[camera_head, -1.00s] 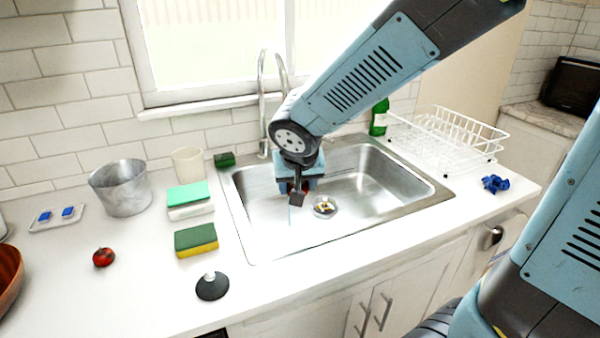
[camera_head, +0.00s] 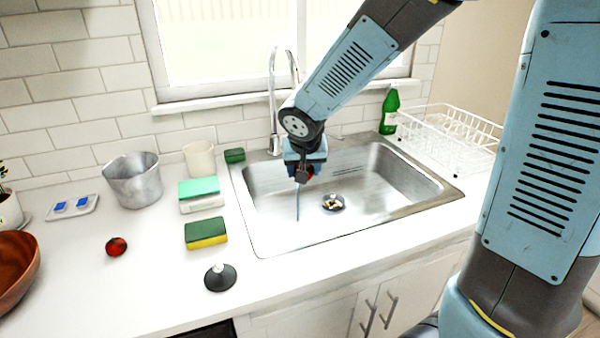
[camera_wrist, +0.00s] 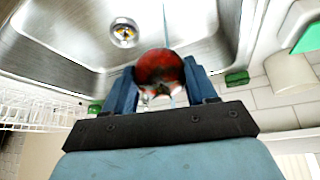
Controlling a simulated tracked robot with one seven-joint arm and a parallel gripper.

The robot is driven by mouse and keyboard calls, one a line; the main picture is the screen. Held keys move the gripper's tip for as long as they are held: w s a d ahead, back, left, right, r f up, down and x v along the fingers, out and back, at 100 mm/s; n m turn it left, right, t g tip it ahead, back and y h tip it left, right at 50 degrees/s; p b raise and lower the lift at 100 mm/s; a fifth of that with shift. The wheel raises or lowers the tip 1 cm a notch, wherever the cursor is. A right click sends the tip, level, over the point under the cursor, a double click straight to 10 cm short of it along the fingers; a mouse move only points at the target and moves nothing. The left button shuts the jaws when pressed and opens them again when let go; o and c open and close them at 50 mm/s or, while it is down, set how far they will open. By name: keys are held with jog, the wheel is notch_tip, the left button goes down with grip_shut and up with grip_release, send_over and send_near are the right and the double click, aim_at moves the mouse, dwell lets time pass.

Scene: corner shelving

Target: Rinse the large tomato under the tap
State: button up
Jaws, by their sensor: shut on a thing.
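My gripper (camera_wrist: 165,88) is shut on a red tomato (camera_wrist: 160,68), held between its two blue fingers in the wrist view. In the head view, my gripper (camera_head: 304,172) is over the left half of the steel sink (camera_head: 425,192), and only a little red of the tomato (camera_head: 309,172) shows there. The tap (camera_head: 273,100) rises behind the sink; my arm hides the end of its spout. A thin pale-blue line (camera_head: 298,205), which looks like running water, drops below my gripper into the basin. It also shows beside the tomato in the wrist view (camera_wrist: 165,25).
A second red tomato (camera_head: 116,246) lies on the left counter. Sponges (camera_head: 206,233), a black stopper (camera_head: 220,277), a metal pot (camera_head: 134,180) and a cup (camera_head: 199,159) stand left of the sink. A green bottle (camera_head: 390,111) and white dish rack (camera_head: 450,140) are right.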

jog(key=w+f, duration=0.1)
jog(key=w, duration=0.6)
jog(key=shift+f, duration=0.2)
jog(key=shift+a, duration=0.1)
dwell(0.5)
jog(key=shift+d, duration=0.25)
jog(key=shift+d, duration=0.35)
jog(key=shift+a, duration=0.3)
jog(key=shift+a, duration=0.3)
jog(key=shift+s, duration=0.1)
jog(key=shift+s+d, duration=0.1)
jog(key=shift+s, duration=3.75)
